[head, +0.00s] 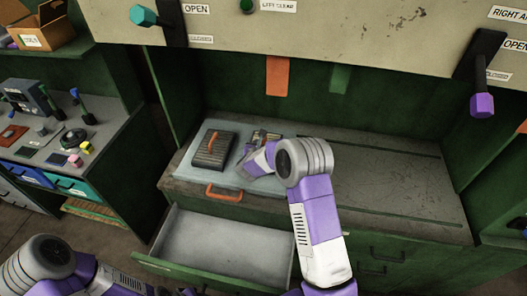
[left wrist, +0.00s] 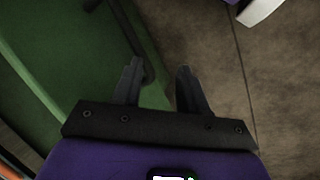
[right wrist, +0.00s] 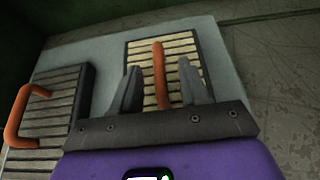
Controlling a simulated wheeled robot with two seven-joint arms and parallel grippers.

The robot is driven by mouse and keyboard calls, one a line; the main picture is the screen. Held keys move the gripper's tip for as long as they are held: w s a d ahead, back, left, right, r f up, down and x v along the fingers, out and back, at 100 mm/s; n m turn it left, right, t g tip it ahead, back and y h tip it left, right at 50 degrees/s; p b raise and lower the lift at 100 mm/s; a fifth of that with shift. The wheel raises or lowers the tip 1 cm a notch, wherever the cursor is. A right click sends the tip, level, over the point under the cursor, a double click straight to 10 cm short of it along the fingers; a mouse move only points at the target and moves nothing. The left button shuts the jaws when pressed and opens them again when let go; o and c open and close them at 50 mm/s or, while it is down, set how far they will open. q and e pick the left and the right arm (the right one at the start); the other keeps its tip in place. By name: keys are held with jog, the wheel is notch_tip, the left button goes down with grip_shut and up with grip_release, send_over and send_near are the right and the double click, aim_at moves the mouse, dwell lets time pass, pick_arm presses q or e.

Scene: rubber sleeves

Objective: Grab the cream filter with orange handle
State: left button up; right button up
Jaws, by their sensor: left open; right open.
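The cream filter (right wrist: 180,55) has pale slats, a dark frame and an orange handle (right wrist: 158,75). In the right wrist view it lies ahead of my right gripper (right wrist: 160,80), whose fingers are open on either side of the handle. I cannot tell how far the fingertips are above it. In the head view the cream filter (head: 266,137) is partly hidden by my right gripper (head: 251,160). My left gripper (left wrist: 158,78) is open and empty in the left wrist view, over green cabinet and floor.
A darker grey filter (head: 214,150) with an orange handle lies to the left on the same pale tray (head: 182,165); it also shows in the right wrist view (right wrist: 60,105). An empty drawer (head: 215,250) stands open below. The worktop (head: 390,190) to the right is clear.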

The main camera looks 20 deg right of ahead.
jog(key=shift+x, duration=1.45)
jog(key=shift+c, duration=0.3)
grip_shut()
